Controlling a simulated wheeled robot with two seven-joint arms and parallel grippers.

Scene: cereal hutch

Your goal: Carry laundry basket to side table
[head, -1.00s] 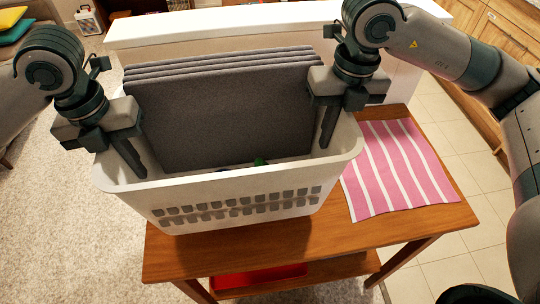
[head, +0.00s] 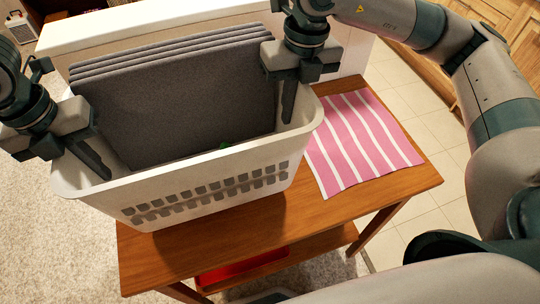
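The white laundry basket (head: 215,196) shows at the left of the head view. It stands upright at or just above the left part of the wooden side table (head: 400,193); contact underneath is hard to see. My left gripper (head: 92,165) is at the basket's left end, with one finger reaching down inside the rim. My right gripper (head: 288,102) is at the right end, also with a finger inside the wall. The outer fingers are hidden, so I cannot see whether either gripper is clamped on the basket. Something small and green (head: 225,145) lies inside.
Several grey panels (head: 180,105) rise behind or inside the basket's back edge. A pink striped cloth (head: 360,140) lies on the table right of the basket. A red item (head: 243,265) is on the lower shelf. A white-topped unit (head: 130,25) stands behind. Tiled floor (head: 420,105) is clear at right.

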